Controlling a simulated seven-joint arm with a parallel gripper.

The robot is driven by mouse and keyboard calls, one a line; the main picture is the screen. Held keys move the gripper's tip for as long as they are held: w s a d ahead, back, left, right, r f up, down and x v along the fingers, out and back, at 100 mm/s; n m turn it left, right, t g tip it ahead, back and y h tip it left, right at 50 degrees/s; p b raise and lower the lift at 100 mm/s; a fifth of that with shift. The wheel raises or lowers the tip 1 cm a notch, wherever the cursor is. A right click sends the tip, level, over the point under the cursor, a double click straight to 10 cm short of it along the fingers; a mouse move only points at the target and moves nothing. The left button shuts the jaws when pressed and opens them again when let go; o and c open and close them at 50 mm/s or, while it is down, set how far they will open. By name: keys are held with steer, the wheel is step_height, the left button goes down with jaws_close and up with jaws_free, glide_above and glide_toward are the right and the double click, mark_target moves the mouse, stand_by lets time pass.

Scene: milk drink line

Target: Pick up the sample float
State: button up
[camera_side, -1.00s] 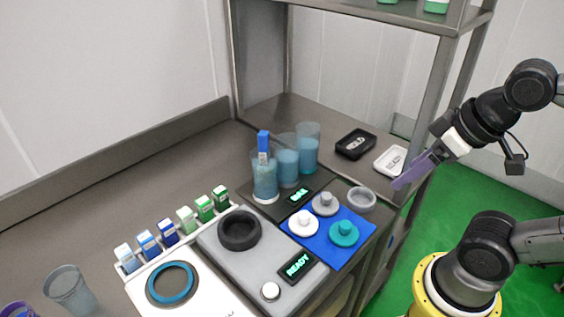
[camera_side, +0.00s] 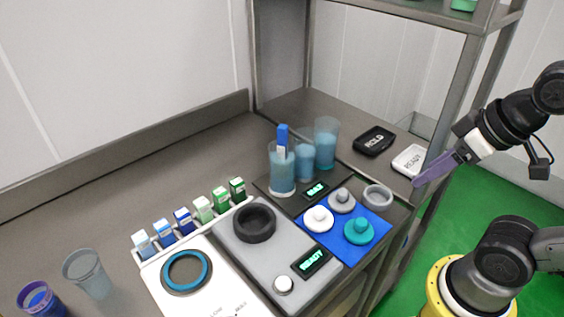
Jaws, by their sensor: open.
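Three round knobbed pieces lie on a blue mat (camera_side: 375,241) at the bench's right front: a white one (camera_side: 318,219), a grey one (camera_side: 342,200) and a teal one (camera_side: 359,231). I cannot tell for sure which thing is the sample float. A blue-topped upright piece (camera_side: 283,138) stands in a clear cup of blue liquid (camera_side: 282,176) behind the mat. My gripper (camera_side: 423,180), with purple fingers, is open and apart from them, up at the right by the bench edge. The gap between its fingers is hard to see from here.
Two more blue-filled cups (camera_side: 326,145) stand behind. A grey ring (camera_side: 377,197), a black tray (camera_side: 374,141) and a white tray (camera_side: 410,160) lie at right. A grey device with a black ring (camera_side: 254,223) and a row of small cartons (camera_side: 183,220) are left. Shelf posts rise behind.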

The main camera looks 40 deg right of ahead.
mark_target(278, 129)
steer(key=w+r+n+t+y, duration=0.1)
steer(key=w+r+n+t, duration=0.1)
steer(key=w+r+t, duration=0.35)
steer(key=w+a+r+n+t, duration=0.1)
steer(key=w+r+n+t, duration=0.1)
steer(key=w, duration=0.6)
steer(key=w+r+n+t+y, duration=0.1)
steer(key=w+r+t, duration=0.25)
steer(key=w, duration=0.25)
steer(key=w+a+f+n+y, duration=0.3)
steer(key=a+f+n+y, duration=0.15)
steer(key=f+y, duration=0.3)
steer(key=d+f+m+g, duration=0.1)
steer(key=d+f+m, duration=0.3)
steer(key=f, duration=0.5)
steer(key=shift+n+h, duration=0.25)
steer(key=x, duration=0.7)
steer(key=shift+s+a+r, duration=0.1)
steer(key=shift+a+r, duration=0.1)
steer(key=shift+a, duration=0.15)
steer(key=shift+w+d+x, duration=0.1)
steer(key=shift+d+x, duration=0.1)
steer(key=shift+x, duration=1.35)
steer(key=shift+w+d+x, duration=0.1)
steer(key=shift+d+x, duration=0.1)
steer(key=shift+x, duration=1.3)
steer(key=shift+r, duration=0.15)
jaws_close()
